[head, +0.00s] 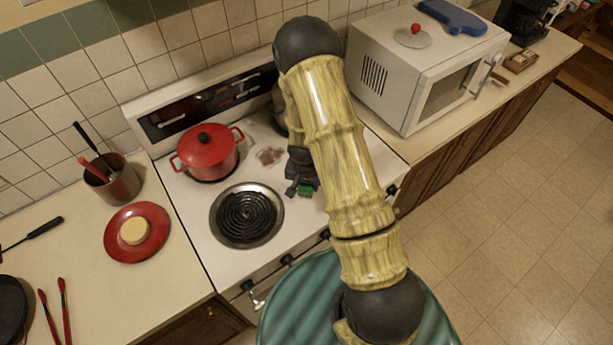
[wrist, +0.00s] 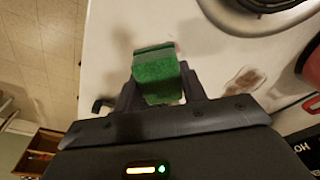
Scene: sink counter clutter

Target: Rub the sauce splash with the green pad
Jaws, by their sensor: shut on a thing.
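The sauce splash is a reddish-brown smear (head: 269,156) on the white stovetop, between the red pot and my arm. It also shows in the wrist view (wrist: 243,80), to the right of my gripper. My gripper (head: 302,186) is shut on the green pad (wrist: 158,78), which sticks out between the fingers. In the head view the pad (head: 305,191) is a small green patch below the gripper, to the right of and nearer than the splash. Whether the pad touches the stovetop cannot be told.
A red lidded pot (head: 208,152) stands left of the splash. A black coil burner (head: 246,215) is in front. A white microwave (head: 388,65) stands at right. A red plate (head: 119,245) and a utensil crock (head: 116,183) are on the left counter. The stovetop around the splash is mostly bare.

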